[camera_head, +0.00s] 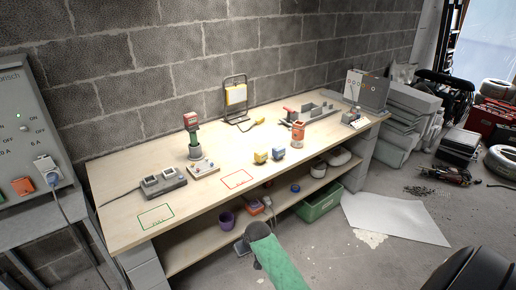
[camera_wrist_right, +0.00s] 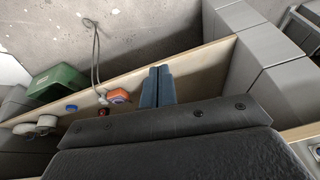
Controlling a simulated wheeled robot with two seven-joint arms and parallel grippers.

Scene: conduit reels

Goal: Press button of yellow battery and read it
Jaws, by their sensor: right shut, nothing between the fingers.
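A small yellow block (camera_head: 261,157), which looks like the yellow battery, stands on the workbench near its front edge. No button or reading can be made out at this size. My right gripper (camera_wrist_right: 157,86) shows in the right wrist view, shut and empty, with its fingers together over the lower shelf area. The yellow block is not seen in that view. A green and dark part of my arm (camera_head: 270,262) shows low in the head view, in front of the bench. My left gripper is not in view.
The bench (camera_head: 120,200) carries a grey charger-like unit (camera_head: 163,183), an upright tool (camera_head: 191,135), an orange container (camera_head: 298,131) and a grey tray (camera_head: 318,110). Green and red outlines mark bare spots. A green crate (camera_head: 320,203) is below, also in the wrist view (camera_wrist_right: 58,80).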

